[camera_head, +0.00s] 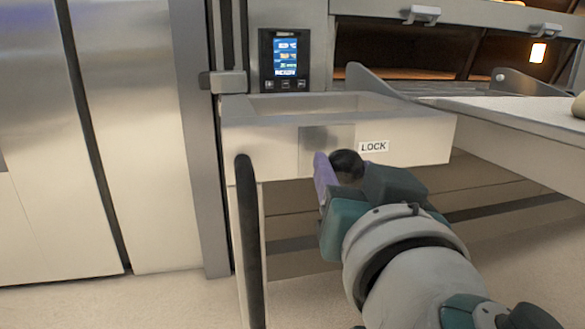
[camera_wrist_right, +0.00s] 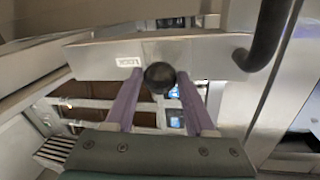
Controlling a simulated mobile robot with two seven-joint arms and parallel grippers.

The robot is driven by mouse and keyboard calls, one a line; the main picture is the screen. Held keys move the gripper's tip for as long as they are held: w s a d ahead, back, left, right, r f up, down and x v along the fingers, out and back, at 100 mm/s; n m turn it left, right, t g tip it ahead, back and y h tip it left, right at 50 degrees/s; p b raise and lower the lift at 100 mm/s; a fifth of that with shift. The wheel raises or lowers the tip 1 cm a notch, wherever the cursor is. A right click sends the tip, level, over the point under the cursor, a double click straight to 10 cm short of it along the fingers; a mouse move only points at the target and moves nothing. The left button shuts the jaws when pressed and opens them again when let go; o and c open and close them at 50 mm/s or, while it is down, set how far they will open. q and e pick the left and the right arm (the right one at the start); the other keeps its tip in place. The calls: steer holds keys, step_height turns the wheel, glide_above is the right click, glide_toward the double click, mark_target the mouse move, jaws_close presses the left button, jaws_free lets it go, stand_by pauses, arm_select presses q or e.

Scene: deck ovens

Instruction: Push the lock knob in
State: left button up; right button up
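The lock knob is a round black knob (camera_head: 347,164). It sits on the front of a pale steel panel (camera_head: 420,152), just left of and below a white LOCK label (camera_head: 374,146). My right gripper (camera_head: 335,163) is at the knob, with its purple fingers pointing at the panel. The fingers are spread, and I cannot tell whether either touches the knob. How far the knob stands out is hard to see. My left gripper is not in view.
A long black vertical handle (camera_head: 247,240) stands left of the gripper. A control display (camera_head: 285,58) is above the panel. A loader deck (camera_head: 510,112) juts out at right, below an oven opening (camera_head: 400,48). Steel doors fill the left side.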

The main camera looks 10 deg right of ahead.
jaws_close()
stand_by(0.5)
steer(key=shift+w+f+b, duration=0.15)
steer(key=shift+w+b, duration=0.7)
steer(key=shift+w, duration=0.3)
steer(key=shift+o, duration=0.5)
jaws_free()
steer(key=o, duration=0.4)
steer(key=shift+w, duration=0.25)
steer(key=shift+c, duration=0.2)
